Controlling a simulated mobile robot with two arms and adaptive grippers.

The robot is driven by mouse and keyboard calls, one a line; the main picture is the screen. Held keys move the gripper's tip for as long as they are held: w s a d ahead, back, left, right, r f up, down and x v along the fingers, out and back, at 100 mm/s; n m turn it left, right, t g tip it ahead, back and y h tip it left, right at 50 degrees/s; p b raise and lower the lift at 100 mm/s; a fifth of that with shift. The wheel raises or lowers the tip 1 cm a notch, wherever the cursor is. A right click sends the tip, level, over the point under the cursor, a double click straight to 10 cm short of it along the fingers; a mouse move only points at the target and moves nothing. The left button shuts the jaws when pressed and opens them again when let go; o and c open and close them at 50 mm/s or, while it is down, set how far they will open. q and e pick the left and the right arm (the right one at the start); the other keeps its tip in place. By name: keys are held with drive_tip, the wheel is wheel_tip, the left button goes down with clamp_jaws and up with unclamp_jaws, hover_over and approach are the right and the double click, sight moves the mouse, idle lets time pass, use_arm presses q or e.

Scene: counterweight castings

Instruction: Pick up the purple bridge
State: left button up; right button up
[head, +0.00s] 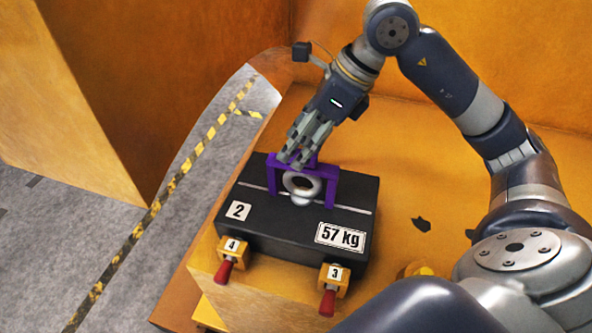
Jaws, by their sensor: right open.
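The purple bridge (331,186) stands upright on top of a black casting (275,217) labelled 2 and 57 kg. It spans a metal ring (301,185) on the casting's top. My right gripper (291,161) comes down from above, with its fingertips at the bridge's top bar and covering part of it. The gripper is open. I cannot tell whether the fingers touch the bar. My left gripper is not in view.
The casting sits on an orange-yellow platform (420,185). Two yellow clamps with red handles, labelled 4 (232,248) and 3 (334,276), stand at its front edge. Orange walls rise behind and at left. Grey floor (60,232) with yellow-black tape is open at left.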

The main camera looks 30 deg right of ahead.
sight(314, 156)
drive_tip(key=d+h, duration=0.1)
drive_tip(key=d, duration=0.2)
drive_tip(key=shift+w+d+h, duration=0.1)
drive_tip(key=shift+d+h, duration=0.15)
drive_tip(key=shift+h, duration=0.05)
drive_tip(key=shift+f+m, duration=0.3)
drive_tip(key=shift+f, duration=0.1)
drive_tip(key=p+x, duration=0.1)
drive_tip(key=x, duration=0.3)
drive_tip(key=shift+w+f, duration=0.1)
drive_tip(key=shift+f, duration=0.05)
drive_tip(key=shift+w+a+f+p, duration=0.2)
drive_tip(key=shift+w+f+p, duration=0.1)
drive_tip(key=shift+f+p, duration=0.15)
drive_tip(key=p+x, duration=0.1)
drive_tip(key=x, duration=0.2)
drive_tip(key=shift+w+f+p, duration=0.15)
drive_tip(key=shift+w+p, duration=0.05)
drive_tip(key=shift+p, duration=0.1)
drive_tip(key=shift+w+f, duration=0.2)
drive_tip(key=shift+f, duration=0.25)
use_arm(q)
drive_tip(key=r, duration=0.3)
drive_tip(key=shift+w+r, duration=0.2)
use_arm(e)
clamp_jaws()
